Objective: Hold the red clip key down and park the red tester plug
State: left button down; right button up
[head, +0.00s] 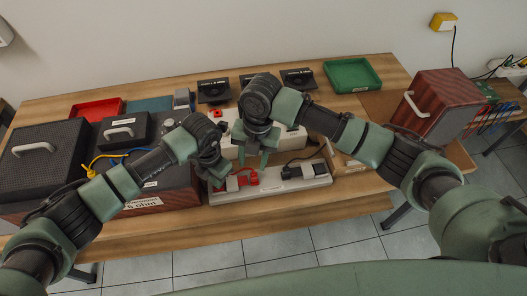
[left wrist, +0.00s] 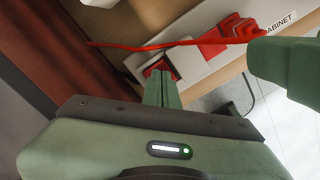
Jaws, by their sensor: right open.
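My left gripper (head: 217,182) points down at the left end of a white panel. In the left wrist view its fingers (left wrist: 161,90) are together, with the tips at a small red part, apparently the red clip key (left wrist: 158,69); contact is hard to judge. A larger red block (left wrist: 230,33), perhaps the red tester plug or its holder, lies on the panel and also shows in the head view (head: 246,179).
The white panel (head: 285,185) also carries a black part (head: 314,168) on the right. A dark speaker box (head: 45,155) stands left and a red-brown one (head: 438,105) right. A red tray (head: 97,109) and a green tray (head: 352,74) lie on the wooden bench (head: 340,205).

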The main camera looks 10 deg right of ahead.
aim_at(254, 174)
jog(key=d+r+m+y, duration=0.25)
jog(key=d+m, duration=0.25)
jog(key=m, duration=0.8)
pick_arm(q)
jog(key=shift+f, duration=0.1)
pick_arm(e)
jog(key=shift+m+y, duration=0.25)
jog(key=shift+m, duration=0.05)
jog(key=x, duration=1.2)
jog(key=shift+w+a, duration=0.25)
jog(key=shift+w, duration=0.15)
pick_arm(q)
jog(key=shift+s, duration=0.1)
pick_arm(e)
grip_shut()
jog(key=shift+r, duration=0.7)
dwell(0.8)
